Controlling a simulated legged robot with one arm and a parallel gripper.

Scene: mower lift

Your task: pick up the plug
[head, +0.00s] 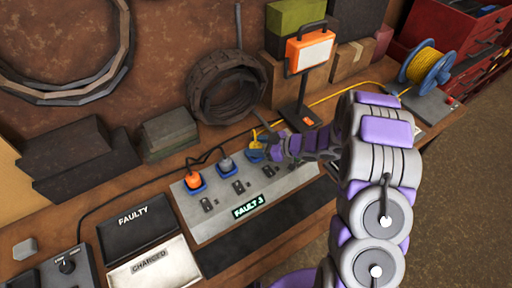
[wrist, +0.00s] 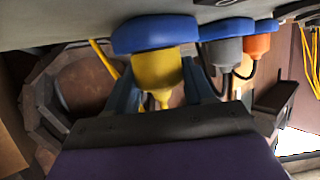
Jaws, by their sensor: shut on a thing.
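The yellow plug (wrist: 157,73) sits in a blue socket (wrist: 155,34) in the wrist view. My gripper (wrist: 158,92) has a finger on each side of the plug and is shut on it. In the head view my gripper (head: 264,146) is at the right-hand socket of the grey charging panel (head: 215,214) and hides most of the plug. A grey plug (head: 225,164) and an orange plug (head: 194,181) sit in the sockets to the left. The panel's display (head: 248,206) reads "FAULT 3".
A black "FAULTY" tray (head: 135,232) and a white "CHARGED" tray (head: 155,266) lie left of the panel. An orange work lamp (head: 309,52) stands behind my gripper.

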